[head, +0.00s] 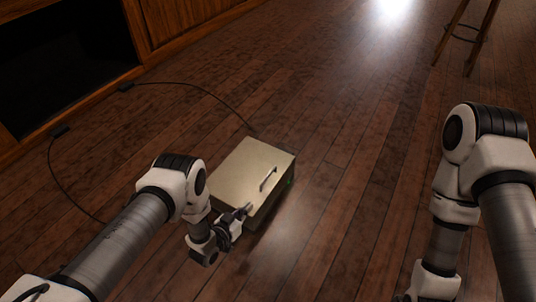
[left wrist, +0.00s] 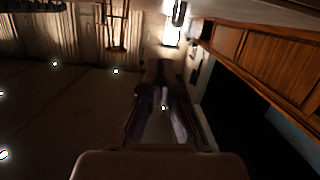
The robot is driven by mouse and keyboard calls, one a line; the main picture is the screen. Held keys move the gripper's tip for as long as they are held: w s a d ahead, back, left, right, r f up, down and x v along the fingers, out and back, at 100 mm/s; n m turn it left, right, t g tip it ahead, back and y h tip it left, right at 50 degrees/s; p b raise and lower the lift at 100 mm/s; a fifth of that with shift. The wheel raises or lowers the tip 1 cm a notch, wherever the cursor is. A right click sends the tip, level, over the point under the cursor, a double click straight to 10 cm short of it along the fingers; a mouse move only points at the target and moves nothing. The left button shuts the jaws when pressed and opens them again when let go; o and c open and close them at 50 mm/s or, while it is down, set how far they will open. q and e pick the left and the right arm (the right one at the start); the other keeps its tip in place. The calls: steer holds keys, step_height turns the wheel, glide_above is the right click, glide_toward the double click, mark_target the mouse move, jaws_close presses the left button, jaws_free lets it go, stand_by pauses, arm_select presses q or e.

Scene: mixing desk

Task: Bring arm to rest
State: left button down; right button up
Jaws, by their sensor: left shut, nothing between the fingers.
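My left gripper (head: 240,213) is low at the front edge of a beige box in the head view. Its fingers are shut with nothing between them. In the left wrist view the dark fingers of my left gripper (left wrist: 163,105) show in the middle, and that picture is dim. My right arm comes in at the right of the head view, but its gripper is out of the frame.
Black cables (head: 200,88) run from the box towards a wooden cabinet (head: 185,18) at the upper left. Stool legs (head: 452,35) stand at the upper right. The floor between is clear.

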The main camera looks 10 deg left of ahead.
arm_select(q)
steer(key=w+a+r+y, duration=0.1)
steer(key=w+a+r, duration=0.25)
steer(key=r, duration=0.45)
steer(key=s+a+n+g+y, duration=0.15)
steer(key=s+g, duration=0.35)
steer(key=s, duration=0.7)
steer(key=s+a+f+n+g+y, duration=0.1)
steer(key=s+a+g+y, duration=0.2)
steer(key=s, duration=0.9)
steer(key=s+a+n+g+y, duration=0.1)
steer(key=s+a+n+g, duration=0.1)
steer(key=s+g, duration=0.65)
step_height(320, 180, up, 36)
steer(key=s+t+p, duration=0.2)
steer(key=p, duration=3.4)
steer(key=shift+s, duration=0.25)
steer(key=shift+f+m+t, duration=0.1)
steer(key=shift+m+t, duration=0.15)
